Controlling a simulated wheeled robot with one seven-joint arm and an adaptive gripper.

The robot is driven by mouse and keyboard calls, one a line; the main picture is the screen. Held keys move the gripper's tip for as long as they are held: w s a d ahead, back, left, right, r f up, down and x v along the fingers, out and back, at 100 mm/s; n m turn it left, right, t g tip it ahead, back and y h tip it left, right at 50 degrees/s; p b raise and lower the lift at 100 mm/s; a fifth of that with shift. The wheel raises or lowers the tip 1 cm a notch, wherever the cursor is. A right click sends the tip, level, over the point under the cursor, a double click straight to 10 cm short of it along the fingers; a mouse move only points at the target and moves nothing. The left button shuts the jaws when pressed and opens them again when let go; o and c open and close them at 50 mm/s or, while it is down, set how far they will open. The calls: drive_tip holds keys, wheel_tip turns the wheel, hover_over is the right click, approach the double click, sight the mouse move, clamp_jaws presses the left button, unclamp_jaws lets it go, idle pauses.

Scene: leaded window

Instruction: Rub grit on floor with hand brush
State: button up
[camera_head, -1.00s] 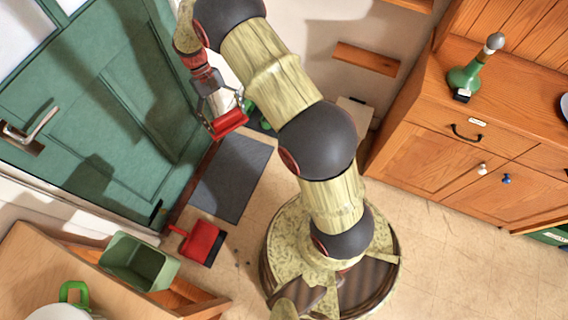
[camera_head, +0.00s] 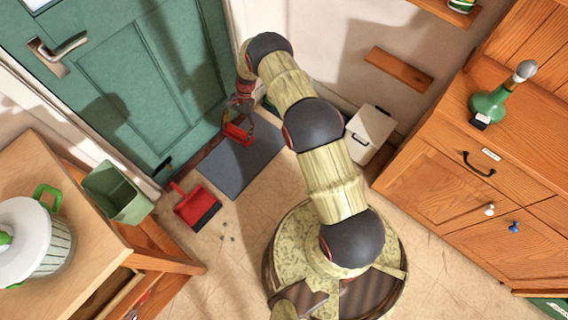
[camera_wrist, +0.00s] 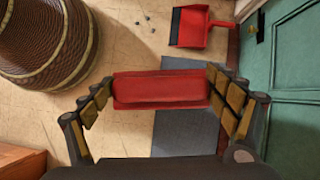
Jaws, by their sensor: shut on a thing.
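My gripper (camera_head: 239,122) is shut on a red hand brush (camera_head: 235,135), held above the grey mat near the green door. In the wrist view the red back of the brush (camera_wrist: 160,90) spans the space between the two fingers; its bristles are hidden. The grit (camera_head: 226,238) is a few small dark specks on the beige floor, below and right of the red dustpan (camera_head: 194,206). It also shows in the wrist view (camera_wrist: 145,21), left of the dustpan (camera_wrist: 193,28). The brush is apart from the grit.
The grey mat (camera_head: 246,158) lies before the green door (camera_head: 130,85). A wooden table (camera_head: 95,235) with a green bin (camera_head: 118,192) at its edge stands lower left. A wooden cabinet (camera_head: 440,175) and a white box (camera_head: 369,132) are at right.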

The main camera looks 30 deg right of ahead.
drive_tip(key=w+d+f+m+t+b, duration=0.1)
drive_tip(key=d+f+m+t, duration=0.15)
drive_tip(key=f, duration=0.45)
drive_tip(key=w+d+f+m+t, duration=0.1)
drive_tip(key=d+f+m, duration=0.25)
drive_tip(key=f, duration=0.35)
drive_tip(key=shift+s+d+f+m+t+h+b, duration=0.35)
drive_tip(key=shift+s+d+f+m+t+b, duration=1.1)
drive_tip(key=shift+f, duration=3.7)
drive_tip(key=shift+s+d+f+m+t+h+b, duration=0.1)
drive_tip(key=shift+s+d+f+m+h+b, duration=0.5)
drive_tip(key=shift+s+d+f+m, duration=3.15)
drive_tip(key=shift+w+d+f+m+t+h+b, duration=0.25)
drive_tip(key=shift+d+f+m+t+b, duration=0.85)
drive_tip(key=shift+f, duration=5.45)
drive_tip(key=shift+d+n+g, duration=0.3)
drive_tip(key=shift+w+f, duration=0.1)
drive_tip(key=shift+f, duration=0.9)
